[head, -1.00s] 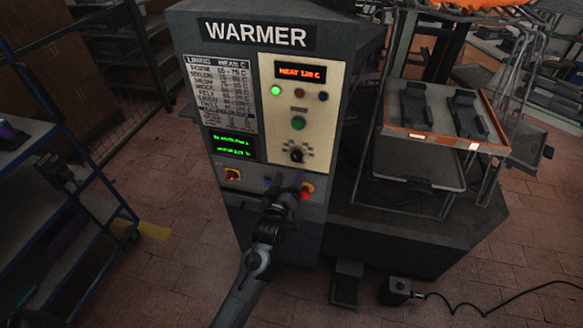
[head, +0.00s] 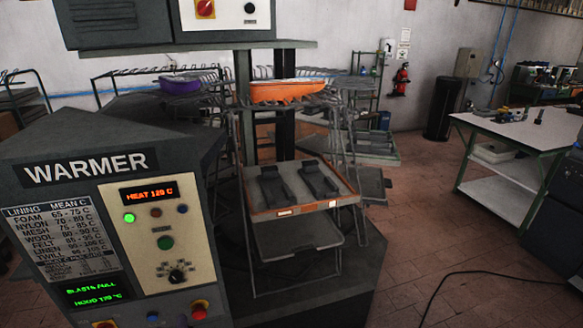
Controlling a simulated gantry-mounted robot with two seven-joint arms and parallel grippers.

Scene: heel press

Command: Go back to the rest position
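The warmer (head: 95,170) stands at the left, with its name plate on top. Its red display (head: 149,193) reads HEAT 120 C and a green lamp (head: 129,218) is lit below it. A green text screen (head: 92,291) glows beside a dark knob (head: 177,276). I see neither of my grippers clearly in this view.
A tray (head: 304,209) with two dark pads stands right of the warmer. A white-topped bench (head: 520,135) stands at the right. A black cable (head: 470,275) crosses open floor.

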